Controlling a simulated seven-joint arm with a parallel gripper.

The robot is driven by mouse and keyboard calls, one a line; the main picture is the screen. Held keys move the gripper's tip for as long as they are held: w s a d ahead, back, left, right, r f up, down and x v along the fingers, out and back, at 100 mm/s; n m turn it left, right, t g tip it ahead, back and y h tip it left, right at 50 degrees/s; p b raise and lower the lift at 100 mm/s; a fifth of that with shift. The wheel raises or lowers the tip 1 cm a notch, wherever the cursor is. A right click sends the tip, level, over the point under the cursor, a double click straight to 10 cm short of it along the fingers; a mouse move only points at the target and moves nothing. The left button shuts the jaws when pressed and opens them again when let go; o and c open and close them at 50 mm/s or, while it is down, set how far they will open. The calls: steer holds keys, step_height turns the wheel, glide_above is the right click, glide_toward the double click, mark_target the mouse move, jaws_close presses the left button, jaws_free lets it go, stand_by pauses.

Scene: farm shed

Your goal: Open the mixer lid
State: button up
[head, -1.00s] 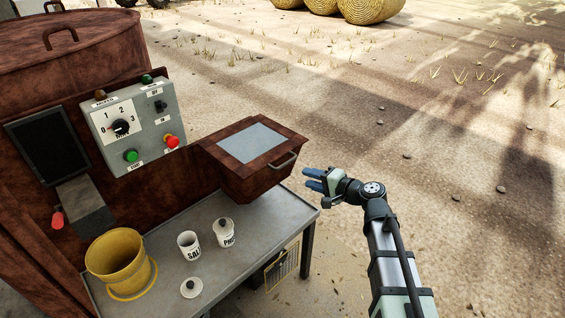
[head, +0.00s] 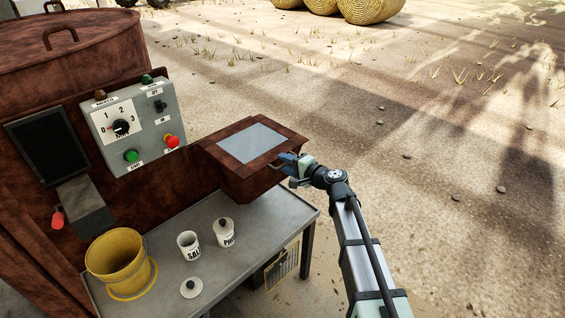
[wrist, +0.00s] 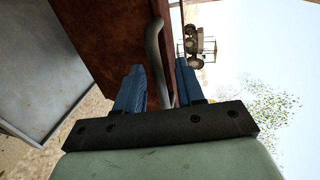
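The mixer lid (head: 228,151) is a rusty brown cover with a pale panel (head: 252,142), lying shut on the hopper box (head: 240,182) at the mixer's side. Its metal bar handle (wrist: 154,45) is on the front right edge; in the head view my gripper partly covers it. My gripper (head: 287,160) is at the handle. In the wrist view my gripper (wrist: 160,69) has its two blue fingers apart, with the handle bar running between them. A gap shows beside the bar, so the fingers do not look closed on it.
A control box (head: 132,125) with knobs and buttons is on the rusty mixer body (head: 75,75). On the grey table (head: 165,240) stand a yellow bucket (head: 118,262), a salt cup (head: 189,245), a second lettered jar (head: 226,234) and a loose white lid (head: 191,288). Open ground lies right.

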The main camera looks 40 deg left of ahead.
steer(key=shift+x, duration=1.1)
steer(key=shift+d, duration=0.1)
steer(key=c, duration=0.6)
steer(key=shift+f, duration=0.1)
jaws_close()
